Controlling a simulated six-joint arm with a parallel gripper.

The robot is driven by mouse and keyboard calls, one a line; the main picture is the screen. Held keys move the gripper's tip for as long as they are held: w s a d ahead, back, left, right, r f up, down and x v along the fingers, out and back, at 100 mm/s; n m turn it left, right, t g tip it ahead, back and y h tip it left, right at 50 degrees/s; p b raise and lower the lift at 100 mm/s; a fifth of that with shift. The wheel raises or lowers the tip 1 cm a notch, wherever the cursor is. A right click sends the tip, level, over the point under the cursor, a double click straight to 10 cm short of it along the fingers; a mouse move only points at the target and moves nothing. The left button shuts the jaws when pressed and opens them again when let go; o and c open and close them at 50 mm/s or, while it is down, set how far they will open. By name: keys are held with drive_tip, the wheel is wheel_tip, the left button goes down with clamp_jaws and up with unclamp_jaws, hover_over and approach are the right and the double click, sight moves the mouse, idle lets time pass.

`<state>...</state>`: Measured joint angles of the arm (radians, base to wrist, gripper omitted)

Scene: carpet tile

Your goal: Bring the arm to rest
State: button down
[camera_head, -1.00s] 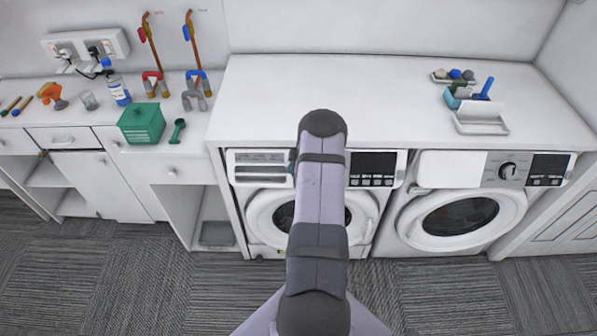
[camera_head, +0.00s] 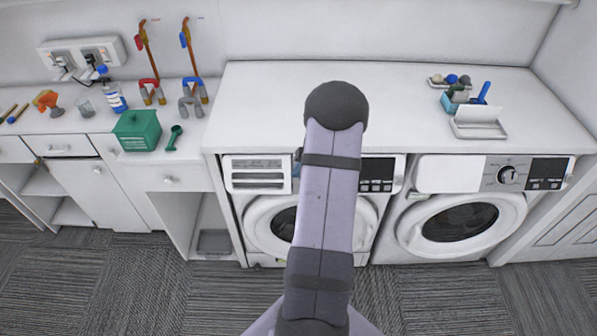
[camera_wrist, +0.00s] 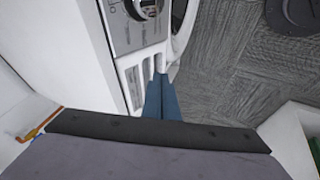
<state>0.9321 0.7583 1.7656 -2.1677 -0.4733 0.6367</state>
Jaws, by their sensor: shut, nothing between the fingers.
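My arm rises through the middle of the head view, in front of the left washing machine (camera_head: 262,222). Its raised joint covers part of the counter's front edge. My gripper is mostly hidden behind the arm there. In the wrist view, my gripper (camera_wrist: 160,78) points away from the camera with its two blue fingers together. Nothing is between them. The fingertips appear over the slotted white front of the machine, beside the carpet floor (camera_wrist: 235,75). I cannot tell how far they are from that front.
The white counter (camera_head: 260,100) holds a white tray (camera_head: 478,130) at right. A green box (camera_head: 137,131), a green scoop (camera_head: 173,137) and a spray bottle (camera_head: 114,97) stand on the left counter. The right washing machine (camera_head: 410,235) stands beside the left one. Carpet in front is clear.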

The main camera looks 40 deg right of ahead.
drive_tip(key=shift+s+r, duration=0.15)
drive_tip(key=shift+r, duration=0.05)
